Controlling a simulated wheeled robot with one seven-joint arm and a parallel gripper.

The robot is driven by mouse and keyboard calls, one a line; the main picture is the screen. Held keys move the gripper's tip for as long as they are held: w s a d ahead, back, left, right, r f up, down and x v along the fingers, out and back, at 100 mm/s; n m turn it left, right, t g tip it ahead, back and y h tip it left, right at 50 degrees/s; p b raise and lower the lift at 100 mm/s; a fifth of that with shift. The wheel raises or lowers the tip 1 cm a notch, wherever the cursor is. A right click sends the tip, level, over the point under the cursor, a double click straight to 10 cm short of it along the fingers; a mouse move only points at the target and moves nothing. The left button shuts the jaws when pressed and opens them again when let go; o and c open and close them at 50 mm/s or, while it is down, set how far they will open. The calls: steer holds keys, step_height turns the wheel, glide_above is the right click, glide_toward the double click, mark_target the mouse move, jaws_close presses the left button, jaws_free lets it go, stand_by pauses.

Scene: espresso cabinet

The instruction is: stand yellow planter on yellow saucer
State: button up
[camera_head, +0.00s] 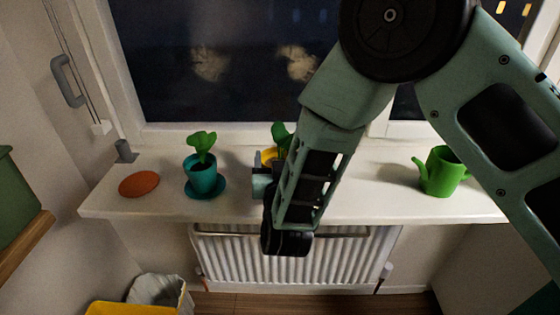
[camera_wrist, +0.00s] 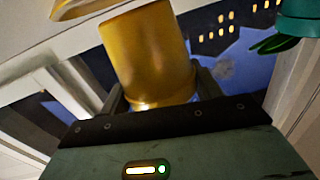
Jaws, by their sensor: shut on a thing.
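The yellow planter (camera_wrist: 150,55) sits between my two fingers in the wrist view, and my gripper (camera_wrist: 160,88) is shut on it. In the head view a sliver of the yellow planter (camera_head: 268,155) shows beside my gripper (camera_head: 262,178), with a green plant (camera_head: 281,134) above it. My arm covers the rest. A yellowish disc edge, seemingly the yellow saucer (camera_wrist: 82,9), shows at the top left of the wrist view, apart from the planter. The saucer is hidden in the head view. I cannot tell how high the planter is above the sill.
On the white sill (camera_head: 365,205), a teal planter (camera_head: 201,178) stands on a teal saucer left of my gripper. An orange saucer (camera_head: 139,184) lies empty farther left, near a grey cup-like object (camera_head: 125,152). A green watering can (camera_head: 441,172) stands right. A radiator (camera_head: 300,268) is below.

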steer(key=shift+f, duration=0.5)
steer(key=shift+f, duration=0.2)
steer(key=o, duration=1.3)
steer(key=shift+c, duration=0.2)
